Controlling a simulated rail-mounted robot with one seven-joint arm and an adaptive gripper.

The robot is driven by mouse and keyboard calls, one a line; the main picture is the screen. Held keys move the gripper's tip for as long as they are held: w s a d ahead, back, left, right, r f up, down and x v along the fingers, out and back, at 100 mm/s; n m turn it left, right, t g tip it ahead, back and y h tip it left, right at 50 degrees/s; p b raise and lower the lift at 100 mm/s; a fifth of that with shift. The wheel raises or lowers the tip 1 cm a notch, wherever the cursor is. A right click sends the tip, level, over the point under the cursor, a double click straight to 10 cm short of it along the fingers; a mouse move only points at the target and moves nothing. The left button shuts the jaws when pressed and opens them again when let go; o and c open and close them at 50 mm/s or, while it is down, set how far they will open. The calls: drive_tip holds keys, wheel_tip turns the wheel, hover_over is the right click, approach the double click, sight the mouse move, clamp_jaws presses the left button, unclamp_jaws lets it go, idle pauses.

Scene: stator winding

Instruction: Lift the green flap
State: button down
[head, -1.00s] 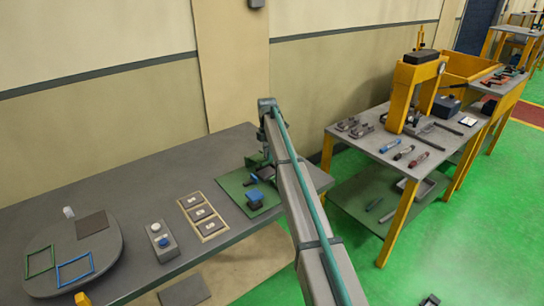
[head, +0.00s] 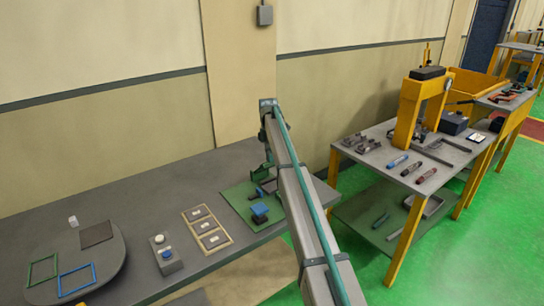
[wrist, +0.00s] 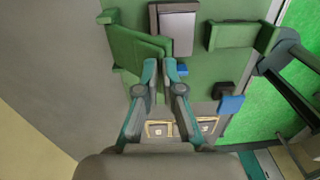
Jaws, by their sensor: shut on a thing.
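The green flap (wrist: 138,46) is at the top left of the wrist view, a flat green plate tilted above the green board (wrist: 205,70). My gripper (wrist: 165,68) has its two teal fingertips close together at the flap's right edge, shut on it. The contact itself is partly hidden by the fingertips. In the head view the green board (head: 240,199) lies on the grey bench, and my arm hides much of the gripper and flap.
On the board are a grey block (wrist: 172,28), a green block (wrist: 236,35) and a blue-topped post (wrist: 231,104). A framed tray (head: 206,230), a button box (head: 165,254) and a round plate (head: 105,275) stand to the left. A tool table (head: 405,150) is at right.

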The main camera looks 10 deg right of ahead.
drive_tip(key=shift+w+a+f+t, duration=0.15)
drive_tip(key=shift+w+a+f, duration=0.2)
drive_tip(key=shift+w+a, duration=0.15)
drive_tip(key=shift+w+a+f+t, duration=0.15)
drive_tip(key=shift+w+a+f, duration=0.2)
drive_tip(key=shift+w, duration=0.25)
drive_tip(key=c, duration=1.5)
unclamp_jaws()
drive_tip(key=shift+w+f, duration=0.1)
drive_tip(key=o, duration=0.9)
drive_tip(key=shift+w+a+f, duration=0.25)
drive_tip(key=shift+w+f, duration=0.1)
drive_tip(key=shift+f, duration=0.2)
drive_tip(key=shift+o, duration=0.2)
drive_tip(key=shift+s+d+r, duration=0.15)
drive_tip(key=shift+s+r, duration=0.05)
drive_tip(key=shift+s, duration=0.1)
drive_tip(key=shift+r, duration=0.15)
wheel_tip(320, 180, up, 12)
drive_tip(key=shift+d, duration=0.25)
